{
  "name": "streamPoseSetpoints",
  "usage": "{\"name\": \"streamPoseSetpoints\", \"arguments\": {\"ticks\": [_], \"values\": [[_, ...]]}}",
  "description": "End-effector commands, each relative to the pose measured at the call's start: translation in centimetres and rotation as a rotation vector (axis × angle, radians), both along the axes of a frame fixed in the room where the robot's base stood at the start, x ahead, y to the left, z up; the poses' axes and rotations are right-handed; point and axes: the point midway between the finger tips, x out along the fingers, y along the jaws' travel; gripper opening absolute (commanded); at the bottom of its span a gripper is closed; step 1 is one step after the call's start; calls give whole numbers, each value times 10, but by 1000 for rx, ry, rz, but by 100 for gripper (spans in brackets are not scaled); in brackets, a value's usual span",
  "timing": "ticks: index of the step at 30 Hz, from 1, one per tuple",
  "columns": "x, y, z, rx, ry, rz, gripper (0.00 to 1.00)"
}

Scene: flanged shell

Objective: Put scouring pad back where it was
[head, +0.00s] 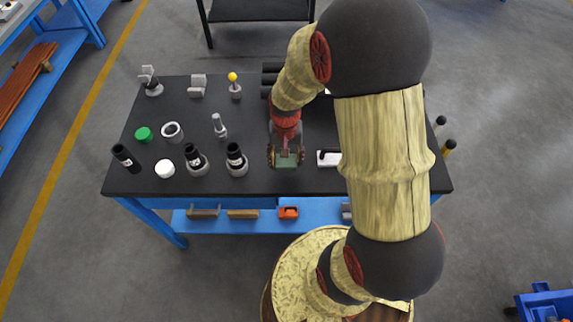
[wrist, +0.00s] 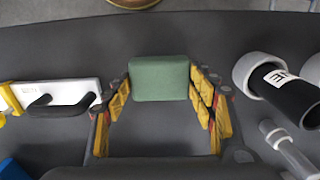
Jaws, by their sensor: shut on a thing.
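The scouring pad is a green block (wrist: 160,78) with rounded edges, in the middle of the wrist view. In the head view it shows as a small green patch (head: 287,162) near the front edge of the dark table. My gripper (wrist: 161,86) is shut on it, with yellow-padded fingers at its left and right sides. In the head view my gripper (head: 286,156) points down over the table. I cannot tell whether the pad touches the tabletop or hangs just above it.
The dark table (head: 150,104) carries a white holder with a black handle (head: 328,158) close right of my gripper. Left are a black tube in a grey ring (head: 236,160), a grey stepped part (head: 219,126), a white disc (head: 165,169) and a green cap (head: 143,134).

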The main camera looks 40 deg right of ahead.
Motion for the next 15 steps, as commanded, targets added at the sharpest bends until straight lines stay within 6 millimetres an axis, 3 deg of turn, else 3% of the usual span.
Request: {"name": "streamPoseSetpoints", "arguments": {"ticks": [5, 12, 15], "values": [[5, -5, -8, -1, -1, -1, 28], [7, -8, -41, 1, 1, 0, 28], [8, -9, -45, -1, -1, 0, 28]]}}
